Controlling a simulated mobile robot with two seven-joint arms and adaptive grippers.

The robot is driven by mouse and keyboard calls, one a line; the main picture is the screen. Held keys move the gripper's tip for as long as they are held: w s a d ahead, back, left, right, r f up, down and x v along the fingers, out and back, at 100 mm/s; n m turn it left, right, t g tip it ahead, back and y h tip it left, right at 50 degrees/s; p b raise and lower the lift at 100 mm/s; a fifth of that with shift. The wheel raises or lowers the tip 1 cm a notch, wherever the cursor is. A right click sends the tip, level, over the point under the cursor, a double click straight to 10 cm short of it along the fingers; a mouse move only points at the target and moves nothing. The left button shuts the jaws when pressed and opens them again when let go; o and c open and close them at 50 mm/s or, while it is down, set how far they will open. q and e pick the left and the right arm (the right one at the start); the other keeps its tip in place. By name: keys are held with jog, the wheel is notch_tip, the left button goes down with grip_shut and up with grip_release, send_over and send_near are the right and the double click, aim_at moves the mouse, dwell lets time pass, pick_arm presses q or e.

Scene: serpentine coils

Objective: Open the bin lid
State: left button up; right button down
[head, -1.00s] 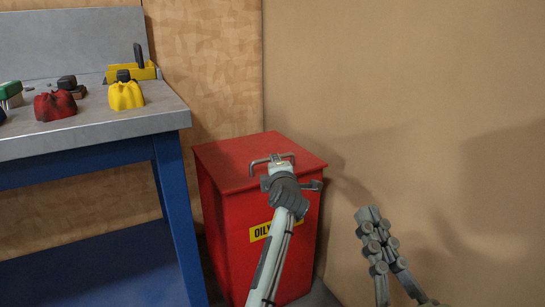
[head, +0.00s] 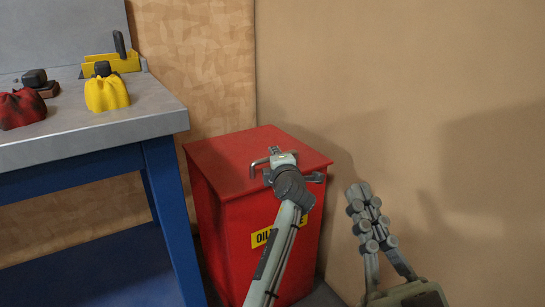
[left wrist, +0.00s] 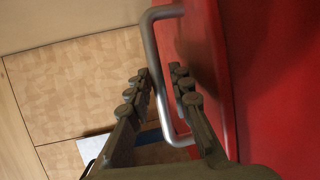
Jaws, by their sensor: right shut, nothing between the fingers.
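The red bin (head: 228,225) stands in the corner with its flat lid (head: 225,150) down. A grey metal U-shaped handle (head: 255,170) is on the lid, partly hidden by my left gripper in the head view. In the left wrist view the handle (left wrist: 153,60) runs between the spread fingers of my left gripper (left wrist: 160,72). The left gripper is open around the bar; I cannot tell whether either finger touches it. My right gripper (head: 358,190) is shut and empty, to the right of the bin, in front of the wall.
A workbench (head: 150,118) with a grey top and blue legs stands left of the bin. A red bag (head: 20,109), a yellow bag (head: 107,94) and a yellow tool (head: 110,63) are on it. The tan wall (head: 400,80) is close behind and right of the bin.

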pick_arm(q)
grip_shut()
dwell(0.3)
jog(key=shift+r, duration=0.1)
